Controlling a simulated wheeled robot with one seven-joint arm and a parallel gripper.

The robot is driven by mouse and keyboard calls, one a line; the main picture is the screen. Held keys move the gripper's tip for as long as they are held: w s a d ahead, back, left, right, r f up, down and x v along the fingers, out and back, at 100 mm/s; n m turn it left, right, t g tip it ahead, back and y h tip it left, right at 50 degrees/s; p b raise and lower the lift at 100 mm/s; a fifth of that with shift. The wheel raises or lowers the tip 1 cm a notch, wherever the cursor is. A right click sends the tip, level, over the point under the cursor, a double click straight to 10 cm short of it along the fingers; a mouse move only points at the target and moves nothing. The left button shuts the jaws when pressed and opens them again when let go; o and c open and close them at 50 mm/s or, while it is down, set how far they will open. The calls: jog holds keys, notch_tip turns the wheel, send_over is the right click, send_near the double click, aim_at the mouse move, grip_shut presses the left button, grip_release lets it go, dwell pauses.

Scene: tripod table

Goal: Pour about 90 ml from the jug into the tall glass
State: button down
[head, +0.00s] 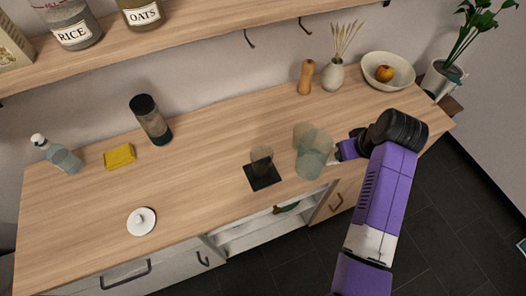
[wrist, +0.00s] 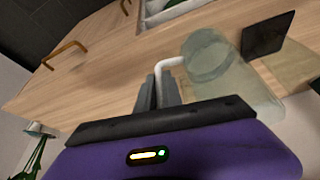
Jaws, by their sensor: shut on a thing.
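The jug (head: 313,158) is clear with a pale greenish tint and stands out at the right of the counter's middle. My gripper (head: 346,149) is at its right side, shut on its handle. In the wrist view the jug (wrist: 245,88) shows its round end and its pale handle (wrist: 170,64) between my fingers (wrist: 158,90). The tall glass (head: 262,158) is clear and stands upright on a black square mat (head: 262,182), left of the jug and apart from it. I cannot tell the liquid level in either, nor whether the jug touches the counter.
A wooden mill (head: 306,77), vase (head: 333,76) and fruit bowl (head: 388,72) stand at the back right. The counter between jar and mat is clear.

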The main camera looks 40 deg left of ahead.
aim_at(329, 136)
jog(key=shift+r, duration=0.1)
